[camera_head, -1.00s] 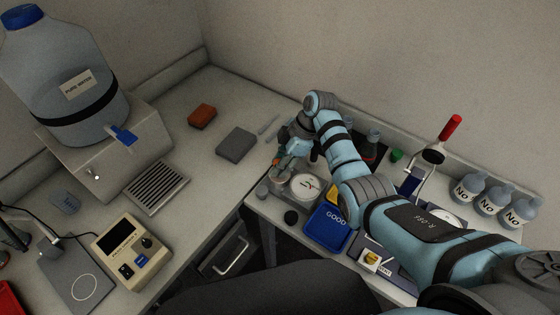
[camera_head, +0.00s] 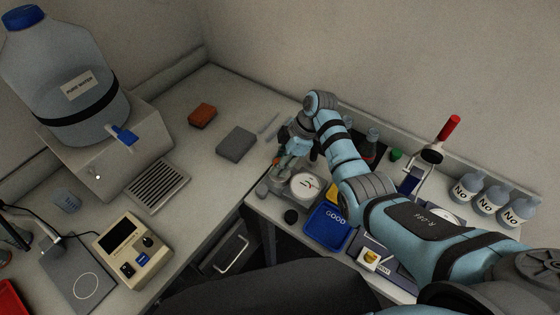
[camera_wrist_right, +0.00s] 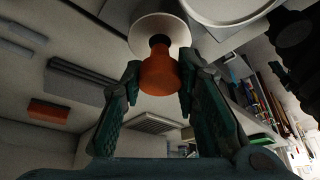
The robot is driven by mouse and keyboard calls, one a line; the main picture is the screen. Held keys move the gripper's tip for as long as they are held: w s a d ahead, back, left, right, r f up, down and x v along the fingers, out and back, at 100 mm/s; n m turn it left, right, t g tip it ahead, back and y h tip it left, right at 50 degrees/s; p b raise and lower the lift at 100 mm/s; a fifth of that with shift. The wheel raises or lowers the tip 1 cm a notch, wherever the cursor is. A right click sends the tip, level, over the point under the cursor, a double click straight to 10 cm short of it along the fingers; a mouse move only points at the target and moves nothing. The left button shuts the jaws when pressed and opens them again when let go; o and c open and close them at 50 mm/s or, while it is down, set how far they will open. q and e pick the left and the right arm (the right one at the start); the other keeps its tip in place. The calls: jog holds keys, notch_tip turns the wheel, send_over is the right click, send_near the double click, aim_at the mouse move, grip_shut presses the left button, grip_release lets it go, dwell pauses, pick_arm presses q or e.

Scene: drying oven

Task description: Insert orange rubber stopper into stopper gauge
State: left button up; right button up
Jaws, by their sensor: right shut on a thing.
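The orange rubber stopper (camera_wrist_right: 160,74) is held between the two dark green fingers of my right gripper (camera_wrist_right: 157,84) in the right wrist view. Its narrower end points at a pale cone-shaped piece (camera_wrist_right: 146,32) with a dark opening, beside a round pale rim. The narrow end overlaps the opening in this view; how deep it sits cannot be told. In the head view my right gripper (camera_head: 280,163) is low over the left end of the right bench, next to a white-faced dial gauge (camera_head: 304,187), which appears to be the stopper gauge. My left gripper is not in view.
A grey block (camera_head: 236,144) and an orange-brown block (camera_head: 202,115) lie on the left bench. Bottles (camera_head: 489,199) stand at the right. My right arm crosses above the right bench.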

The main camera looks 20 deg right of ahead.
dwell(0.6)
jog(key=shift+p, duration=0.35)
jog(key=shift+f+b, duration=0.65)
jog(key=shift+f, duration=0.1)
jog(key=o, duration=1)
jog(key=o, duration=0.5)
